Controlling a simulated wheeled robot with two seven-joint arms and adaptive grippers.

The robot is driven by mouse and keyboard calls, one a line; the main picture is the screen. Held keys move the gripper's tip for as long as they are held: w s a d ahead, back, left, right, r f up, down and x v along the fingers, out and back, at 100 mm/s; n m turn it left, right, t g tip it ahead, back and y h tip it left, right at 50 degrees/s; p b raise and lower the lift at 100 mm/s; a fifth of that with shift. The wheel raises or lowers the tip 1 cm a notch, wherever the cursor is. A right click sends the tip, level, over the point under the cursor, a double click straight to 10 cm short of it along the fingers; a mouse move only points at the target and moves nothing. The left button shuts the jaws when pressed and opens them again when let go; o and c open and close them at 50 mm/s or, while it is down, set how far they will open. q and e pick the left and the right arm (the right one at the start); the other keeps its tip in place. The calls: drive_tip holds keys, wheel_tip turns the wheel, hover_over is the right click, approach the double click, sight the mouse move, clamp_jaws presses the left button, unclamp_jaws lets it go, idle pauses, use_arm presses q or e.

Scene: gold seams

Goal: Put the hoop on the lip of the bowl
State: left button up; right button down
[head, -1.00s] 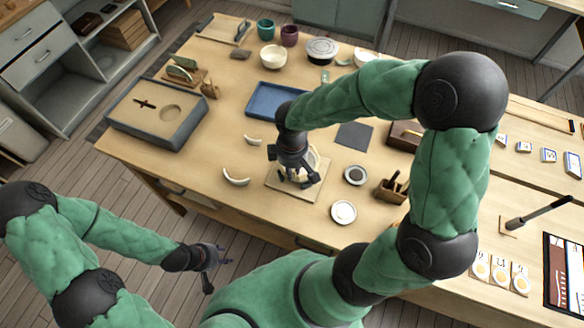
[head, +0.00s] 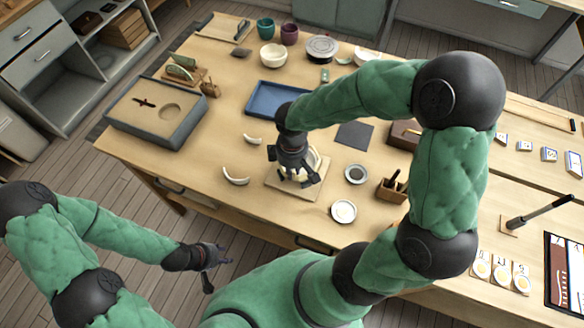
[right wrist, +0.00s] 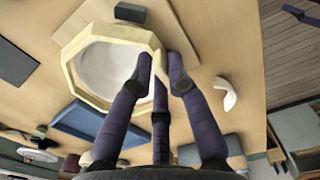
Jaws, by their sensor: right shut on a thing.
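The hoop (right wrist: 103,29) is a pale wooden, many-sided ring. In the right wrist view it frames the white bowl (right wrist: 100,68) at its lip; I cannot tell whether it rests on the lip all round. My right gripper (right wrist: 160,62) is shut on the hoop's near side, its dark fingers reaching over the rim. In the head view the right gripper (head: 296,177) is over the bowl (head: 313,158), which stands on a pale square board (head: 283,190) and is mostly hidden. My left gripper (head: 219,262) is open and empty, in front of the table.
Curved white shards (head: 236,179) lie left of the board. Two small dishes (head: 343,212) and a wooden holder (head: 391,192) stand to its right. A blue tray (head: 270,99) is behind, and a sand-filled box (head: 157,112) is at the left.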

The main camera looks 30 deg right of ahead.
drive_tip(key=shift+f, duration=0.3)
idle(0.6)
idle(0.4)
drive_tip(key=c, duration=1.1)
unclamp_jaws()
drive_tip(key=shift+o, duration=0.2)
drive_tip(key=o, duration=0.4)
drive_tip(key=shift+r, duration=0.15)
drive_tip(key=shift+r+p, duration=2.5)
drive_tip(key=shift+r, duration=0.4)
